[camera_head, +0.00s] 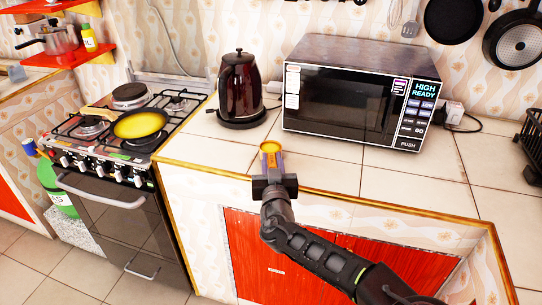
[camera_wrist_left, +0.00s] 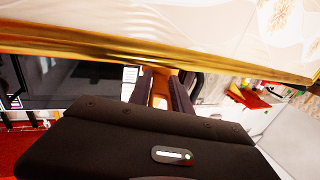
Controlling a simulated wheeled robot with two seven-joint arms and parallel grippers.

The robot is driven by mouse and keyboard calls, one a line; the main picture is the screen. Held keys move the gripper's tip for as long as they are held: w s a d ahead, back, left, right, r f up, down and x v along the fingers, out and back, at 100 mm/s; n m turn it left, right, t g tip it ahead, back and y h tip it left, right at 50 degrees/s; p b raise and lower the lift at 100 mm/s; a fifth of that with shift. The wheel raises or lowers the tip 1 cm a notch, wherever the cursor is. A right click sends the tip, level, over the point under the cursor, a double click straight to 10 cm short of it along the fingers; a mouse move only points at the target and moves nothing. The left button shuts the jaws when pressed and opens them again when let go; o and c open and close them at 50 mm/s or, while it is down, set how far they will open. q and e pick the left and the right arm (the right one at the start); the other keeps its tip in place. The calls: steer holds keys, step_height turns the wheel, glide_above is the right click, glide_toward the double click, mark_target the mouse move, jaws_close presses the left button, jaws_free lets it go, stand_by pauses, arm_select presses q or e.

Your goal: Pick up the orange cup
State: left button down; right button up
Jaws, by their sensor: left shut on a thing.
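The orange cup (camera_head: 270,147) shows as a small orange-yellow top at the front edge of the tiled counter in the head view. My left gripper (camera_head: 271,162) is shut on it, with a finger on each side. The gripper hides most of the cup's lower part, so I cannot tell whether it touches the counter. In the left wrist view, a narrow orange strip of the cup (camera_wrist_left: 160,78) shows between the fingers of the left gripper (camera_wrist_left: 161,88). My right gripper is in neither view.
A black microwave (camera_head: 345,100) and a dark red kettle (camera_head: 239,88) stand behind the cup. A stove (camera_head: 120,140) with a yellow pan (camera_head: 140,124) is at the left. The tiled counter (camera_head: 400,178) is clear to the right, and its golden edge (camera_wrist_left: 100,48) crosses the wrist view.

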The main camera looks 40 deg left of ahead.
mark_target(272, 160)
arm_select(q)
steer(key=shift+r, duration=0.2)
stand_by(0.6)
steer(key=shift+r+p, duration=0.7)
steer(key=shift+r, duration=4.1)
